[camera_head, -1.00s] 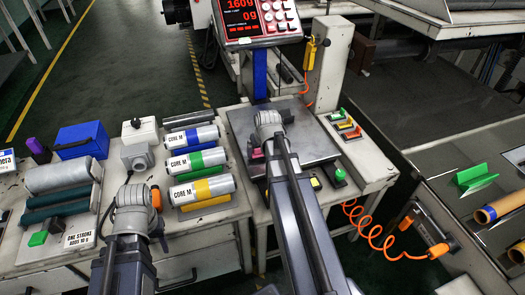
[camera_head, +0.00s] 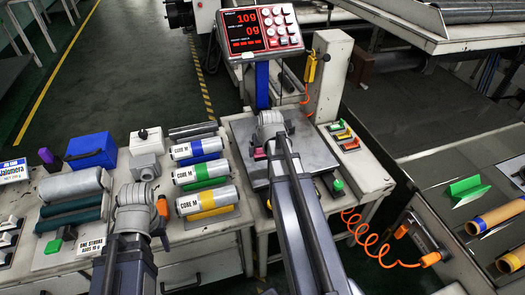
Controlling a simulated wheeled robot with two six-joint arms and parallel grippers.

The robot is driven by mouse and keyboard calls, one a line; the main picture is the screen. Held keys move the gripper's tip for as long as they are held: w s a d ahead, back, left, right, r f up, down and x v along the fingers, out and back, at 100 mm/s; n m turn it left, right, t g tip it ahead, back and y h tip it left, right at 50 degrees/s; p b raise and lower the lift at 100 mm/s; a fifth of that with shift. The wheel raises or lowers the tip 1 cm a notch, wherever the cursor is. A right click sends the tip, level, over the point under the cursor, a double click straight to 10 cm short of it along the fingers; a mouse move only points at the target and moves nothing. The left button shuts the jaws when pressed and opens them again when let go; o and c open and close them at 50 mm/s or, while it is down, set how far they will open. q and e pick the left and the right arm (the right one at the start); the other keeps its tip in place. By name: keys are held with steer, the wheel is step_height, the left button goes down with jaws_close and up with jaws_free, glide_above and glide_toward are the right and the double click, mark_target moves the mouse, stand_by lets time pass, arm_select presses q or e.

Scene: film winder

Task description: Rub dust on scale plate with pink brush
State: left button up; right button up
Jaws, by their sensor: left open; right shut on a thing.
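The scale plate (camera_head: 308,150) is a flat grey metal square on the bench right of centre. My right gripper (camera_head: 271,125) is over its left-middle part, and my arm covers much of the plate. A small pink piece of the brush (camera_head: 259,153) shows at the left of my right wrist; the rest is hidden. My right gripper is shut on the brush. Whether the bristles touch the plate, and any dust, cannot be made out. My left gripper (camera_head: 139,192) is open and empty, in front of the bench between the grey rolls and the labelled cores.
The red-digit display (camera_head: 262,30) stands behind the plate. Labelled cores (camera_head: 205,172) lie to its left, with a blue box (camera_head: 92,150) and grey roll (camera_head: 70,184) further left. Coloured buttons (camera_head: 343,134) and a white post (camera_head: 328,75) stand to the right. An orange coiled cord (camera_head: 375,247) hangs at the bench's right.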

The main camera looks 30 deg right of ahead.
step_height(320, 180, up, 3)
steer(key=p, duration=0.3)
stand_by(0.4)
